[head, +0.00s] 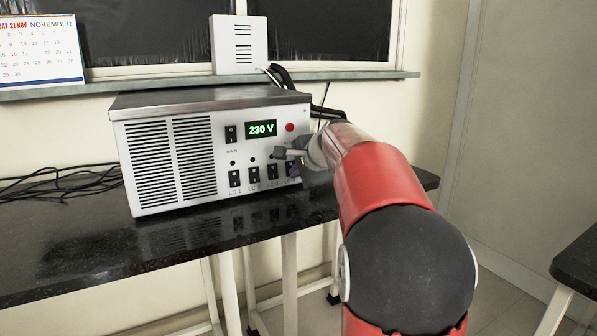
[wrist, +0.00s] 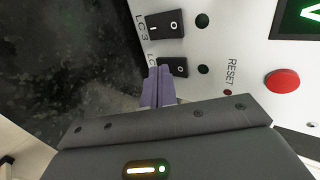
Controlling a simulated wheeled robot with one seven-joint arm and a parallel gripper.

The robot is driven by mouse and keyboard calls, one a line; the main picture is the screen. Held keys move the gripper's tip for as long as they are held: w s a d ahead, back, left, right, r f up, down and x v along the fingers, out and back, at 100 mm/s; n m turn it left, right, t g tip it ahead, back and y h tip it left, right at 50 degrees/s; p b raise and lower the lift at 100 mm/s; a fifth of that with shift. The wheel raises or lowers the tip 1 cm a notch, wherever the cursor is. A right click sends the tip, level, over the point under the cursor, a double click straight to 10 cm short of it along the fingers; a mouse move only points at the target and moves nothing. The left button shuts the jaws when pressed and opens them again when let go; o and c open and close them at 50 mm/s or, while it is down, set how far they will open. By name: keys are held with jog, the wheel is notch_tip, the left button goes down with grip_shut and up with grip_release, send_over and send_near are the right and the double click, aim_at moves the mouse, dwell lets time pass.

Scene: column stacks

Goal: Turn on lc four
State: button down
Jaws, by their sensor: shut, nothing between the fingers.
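The grey power unit (head: 258,120) stands on the black bench, with a row of black rocker switches along the bottom of its front. The LC 4 switch (wrist: 178,67) shows in the wrist view beside LC 3 (wrist: 166,25); its label is partly hidden by my fingers. The small round lamp (wrist: 204,70) beside it looks dark. My gripper (wrist: 160,73) is shut and empty, its purple fingertips at the lower edge of the LC 4 switch. I cannot tell whether they touch it. In the head view my gripper hides most of this switch.
The unit's display (head: 261,129) reads 230 V, with a red button (head: 290,127) to its right and the main switch (head: 231,134) to its left. A RESET hole (wrist: 227,92) shows near my gripper. Cables (head: 65,180) lie on the bench (head: 70,245) at left.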

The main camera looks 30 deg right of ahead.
jog(key=shift+w, duration=0.15)
dwell(0.3)
jog(key=shift+r+p, duration=0.85)
jog(key=shift+r, duration=0.2)
jog(key=shift+f, duration=0.25)
